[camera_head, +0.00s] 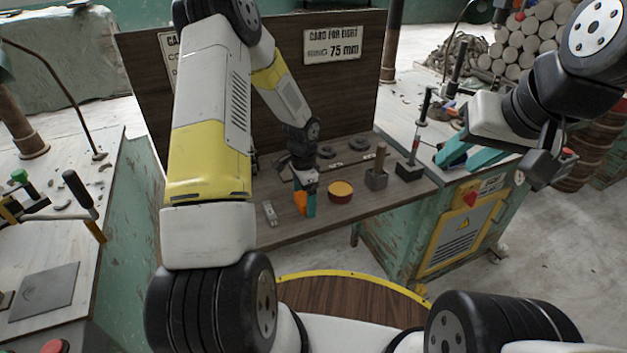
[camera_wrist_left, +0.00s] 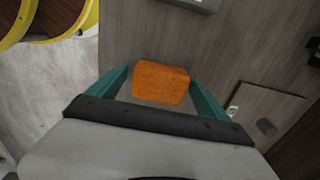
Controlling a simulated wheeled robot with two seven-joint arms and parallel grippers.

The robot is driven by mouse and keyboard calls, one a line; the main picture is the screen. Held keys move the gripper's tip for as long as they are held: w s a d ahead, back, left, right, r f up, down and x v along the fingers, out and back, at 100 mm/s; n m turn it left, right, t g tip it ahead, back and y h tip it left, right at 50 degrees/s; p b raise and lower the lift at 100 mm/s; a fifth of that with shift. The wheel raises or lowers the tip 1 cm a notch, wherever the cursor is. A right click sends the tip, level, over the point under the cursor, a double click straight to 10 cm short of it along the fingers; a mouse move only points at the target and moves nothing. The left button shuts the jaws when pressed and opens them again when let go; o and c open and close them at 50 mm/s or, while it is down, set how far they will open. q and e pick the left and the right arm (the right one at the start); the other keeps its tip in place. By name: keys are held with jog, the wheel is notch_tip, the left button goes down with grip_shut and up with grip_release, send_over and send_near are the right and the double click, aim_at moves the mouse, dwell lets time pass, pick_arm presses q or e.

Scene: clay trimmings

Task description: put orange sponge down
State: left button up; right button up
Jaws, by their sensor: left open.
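The orange sponge (camera_wrist_left: 160,82) is between the two teal fingers of my left gripper (camera_wrist_left: 161,90) in the left wrist view. The gripper is open, with a small gap between the sponge and the right finger; contact at the left finger is hard to tell. In the head view the sponge (camera_head: 300,202) shows at the wooden bench (camera_head: 290,232), partly hidden by my left gripper (camera_head: 306,204). Whether it rests fully on the bench is hard to judge. My right gripper (camera_head: 470,158) is raised at the right, its teal fingers apart and nothing seen between them.
A small metal piece (camera_head: 269,213) lies to the left. A signed wooden panel (camera_head: 345,85) rises behind. The bench front is clear.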

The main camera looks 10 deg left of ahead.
pick_arm(q)
notch_tip(320, 180, up, 12)
notch_tip(320, 180, up, 16)
jog(key=n+t, duration=0.3)
jog(key=n, duration=0.2)
send_over(304, 196)
jog(key=s, duration=0.9)
jog(key=s+d+r+n+t+h, duration=0.1)
jog(key=s+r+n, duration=0.1)
jog(key=s, duration=0.5)
jog(key=s+d+r+n+t+h, duration=0.1)
jog(key=s+r+n+t, duration=0.1)
jog(key=s+r, duration=0.3)
jog(key=s+n, duration=0.1)
jog(key=s, duration=0.2)
jog(key=shift+s+d+r+n, duration=0.15)
jog(key=shift+s+r+n, duration=0.1)
jog(key=shift+r+n, duration=0.05)
